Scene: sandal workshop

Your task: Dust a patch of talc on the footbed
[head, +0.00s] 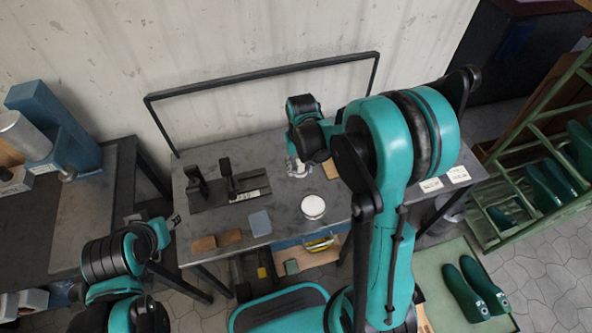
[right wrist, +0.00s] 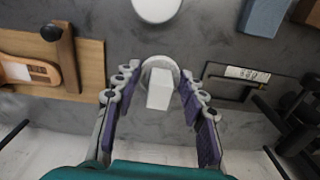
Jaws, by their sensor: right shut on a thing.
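My right gripper (head: 298,167) is over the far middle of the grey bench, largely hidden by its arm in the head view. In the right wrist view its fingers (right wrist: 159,92) are shut on a white block-shaped handle (right wrist: 159,92) with a round pale base (right wrist: 158,64). I cannot tell whether that base touches the bench. A round white-topped tub (head: 313,207) stands nearer the bench front; it also shows in the right wrist view (right wrist: 156,7).
A dark fixture (head: 228,188) with two uprights stands left of my right gripper. A blue block (head: 260,223) and brown pieces (head: 230,237) lie near the front edge. A wooden board (right wrist: 92,70) lies on the other side. A black rail (head: 262,74) runs behind.

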